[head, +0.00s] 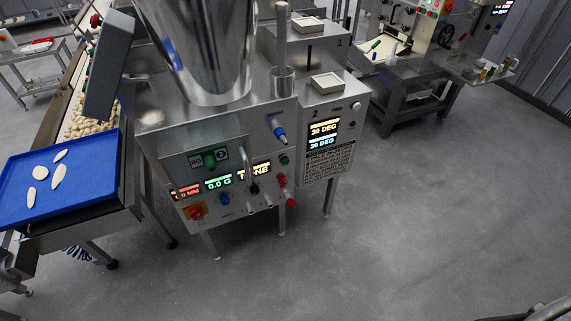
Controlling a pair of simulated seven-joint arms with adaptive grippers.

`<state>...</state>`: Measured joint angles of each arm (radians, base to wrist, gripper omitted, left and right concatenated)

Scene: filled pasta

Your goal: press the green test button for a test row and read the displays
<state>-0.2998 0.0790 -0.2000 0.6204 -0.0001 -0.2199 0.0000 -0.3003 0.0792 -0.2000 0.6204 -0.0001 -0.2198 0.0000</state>
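The steel machine's front panel (232,205) stands in the middle of the head view. A green display (218,183) reads "0.0 G". A white display (262,167) is partly covered by a black lever and looks like "T.NE". The side box's two displays (323,134) each read "30 DEG". Neither gripper is in view.
Red, blue and black controls crowd the panel's lower part. A blue tray (70,180) with several pale pasta pieces stands left, beside a conveyor (82,125) of filled pasta. Another machine (420,30) stands at back right. The grey floor (420,220) at right is clear.

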